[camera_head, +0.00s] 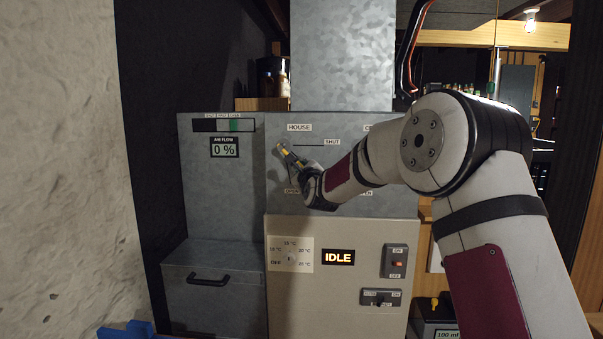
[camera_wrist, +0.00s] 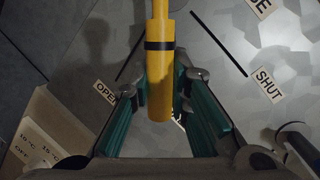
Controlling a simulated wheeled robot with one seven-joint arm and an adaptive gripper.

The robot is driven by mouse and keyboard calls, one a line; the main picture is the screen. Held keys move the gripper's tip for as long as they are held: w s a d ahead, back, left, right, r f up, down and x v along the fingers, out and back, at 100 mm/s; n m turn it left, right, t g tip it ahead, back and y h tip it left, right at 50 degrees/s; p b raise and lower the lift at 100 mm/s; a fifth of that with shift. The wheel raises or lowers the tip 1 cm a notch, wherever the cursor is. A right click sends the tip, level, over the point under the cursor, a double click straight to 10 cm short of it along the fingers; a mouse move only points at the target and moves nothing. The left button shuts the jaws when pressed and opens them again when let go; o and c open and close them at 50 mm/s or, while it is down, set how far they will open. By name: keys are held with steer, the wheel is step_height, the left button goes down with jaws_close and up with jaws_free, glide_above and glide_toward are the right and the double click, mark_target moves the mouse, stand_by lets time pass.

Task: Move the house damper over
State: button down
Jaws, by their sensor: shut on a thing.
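The house damper's yellow handle (camera_head: 287,154) with a black band is on the grey metal panel (camera_head: 240,190), below the HOUSE label (camera_head: 299,127). The SHUT label (camera_head: 332,142) is to its right and the OPEN label (camera_head: 292,191) is below it. My gripper (camera_head: 297,166) is shut on the handle. In the wrist view the yellow handle (camera_wrist: 160,75) runs between the finger pads of my gripper (camera_wrist: 160,90), with OPEN (camera_wrist: 105,93) to the left and SHUT (camera_wrist: 269,84) to the right. The handle's pivot is not clear to me.
A display (camera_head: 224,147) reads 0 % airflow. Below are a temperature dial (camera_head: 290,255), an IDLE display (camera_head: 338,257) and a red-lit switch (camera_head: 397,262). My arm covers part of a second damper's area at right. A rough wall (camera_head: 60,170) stands at left.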

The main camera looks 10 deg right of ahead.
steer(key=a+f+m+b, duration=0.1)
steer(key=m+b, duration=0.1)
steer(key=b, duration=0.2)
steer(key=w+a+f+m+t+b, duration=0.1)
steer(key=m+b, duration=0.1)
steer(key=b, duration=0.3)
steer(key=shift+a+f+h, duration=0.2)
steer(key=shift+a+h, duration=0.1)
steer(key=m+b, duration=0.1)
steer(key=a+m+b, duration=0.1)
steer(key=b, duration=0.1)
steer(key=shift+w+f+t, duration=0.1)
steer(key=shift+f+t, duration=0.05)
steer(key=shift+t, duration=0.15)
steer(key=shift+w+a+m+h+b, duration=0.1)
steer(key=shift+a+m+h+b, duration=0.25)
steer(key=shift+m+b, duration=0.65)
steer(key=shift+r+b, duration=0.2)
steer(key=shift+b, duration=0.2)
steer(key=c, duration=1.5)
jaws_free()
steer(key=shift+a, duration=0.1)
steer(key=s, duration=0.4)
steer(key=s+f, duration=0.1)
steer(key=s, duration=0.3)
steer(key=s+f, duration=0.1)
steer(key=s, duration=0.2)
steer(key=shift+s+a+f, duration=0.2)
steer(key=shift+s+a, duration=0.2)
